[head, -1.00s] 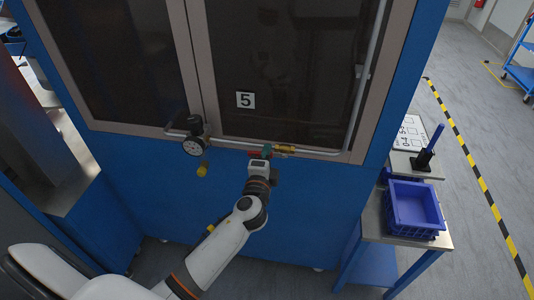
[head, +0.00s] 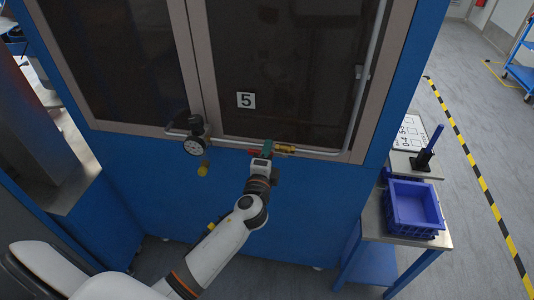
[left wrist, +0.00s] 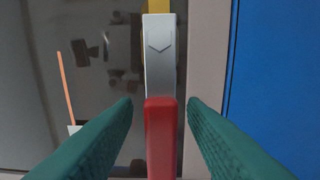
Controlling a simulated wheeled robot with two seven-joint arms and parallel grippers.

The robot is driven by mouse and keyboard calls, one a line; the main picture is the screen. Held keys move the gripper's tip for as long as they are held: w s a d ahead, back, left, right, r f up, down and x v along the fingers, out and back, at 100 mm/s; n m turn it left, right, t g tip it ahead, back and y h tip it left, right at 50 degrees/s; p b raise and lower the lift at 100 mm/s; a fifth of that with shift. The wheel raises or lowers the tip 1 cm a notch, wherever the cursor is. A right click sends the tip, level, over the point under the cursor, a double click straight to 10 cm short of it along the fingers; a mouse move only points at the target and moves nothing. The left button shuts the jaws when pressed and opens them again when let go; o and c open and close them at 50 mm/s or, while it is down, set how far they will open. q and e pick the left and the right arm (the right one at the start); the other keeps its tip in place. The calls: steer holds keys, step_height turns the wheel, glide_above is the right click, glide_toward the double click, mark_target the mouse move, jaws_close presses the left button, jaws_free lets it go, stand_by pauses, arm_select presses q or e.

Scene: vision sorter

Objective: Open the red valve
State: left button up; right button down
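The red valve handle (head: 253,152) sits on a thin pipe along the lower edge of the cabinet's dark window, with a yellow fitting (head: 285,148) to its right. In the left wrist view the red handle (left wrist: 161,138) extends in line with a grey valve body (left wrist: 160,58) marked with an arrow. My left gripper (head: 267,147) is at the valve. Its teal fingers (left wrist: 160,112) are open, one on each side of the red handle, with a visible gap on both sides. My right gripper is not in view.
A round pressure gauge (head: 194,145) hangs on the pipe left of the valve. The blue cabinet front (head: 310,205) lies close behind my gripper. A blue crate (head: 412,205) stands on a side table at right, beyond the cabinet's edge.

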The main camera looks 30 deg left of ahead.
arm_select(q)
steer(key=shift+s, duration=0.1)
steer(key=b+v, duration=0.3)
steer(key=v, duration=0.9)
